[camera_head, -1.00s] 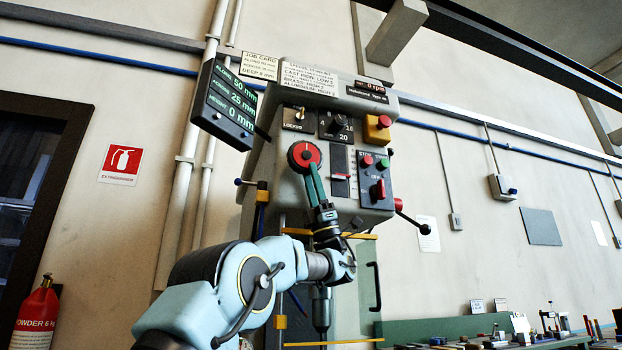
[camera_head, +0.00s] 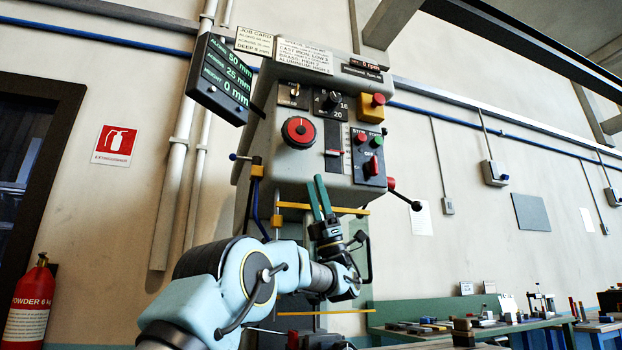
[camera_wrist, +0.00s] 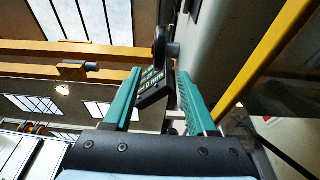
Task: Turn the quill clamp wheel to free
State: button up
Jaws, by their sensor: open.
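A round black wheel with a red face (camera_head: 299,132) is on the front of the grey drill head (camera_head: 285,165), and I take it for the quill clamp wheel. Its lettering is too small to read. It also shows edge-on in the wrist view, as a dark disc with a red face (camera_wrist: 158,45) on a short stub. My gripper (camera_head: 319,190) has two green fingers and is open and empty. It is below and slightly right of the wheel, apart from it. In the wrist view the fingers (camera_wrist: 158,78) stand apart, with the display behind between them.
A display (camera_head: 224,80) hangs left of the head. A red-and-yellow stop button (camera_head: 374,105), a switch panel (camera_head: 368,156) and a black-knobbed lever (camera_head: 404,196) are to the right. Yellow bars (camera_head: 345,210) cross near my gripper. A bench with loose items (camera_head: 460,325) stands lower right.

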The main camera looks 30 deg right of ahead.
aim_at(298, 133)
jog(key=k, duration=1)
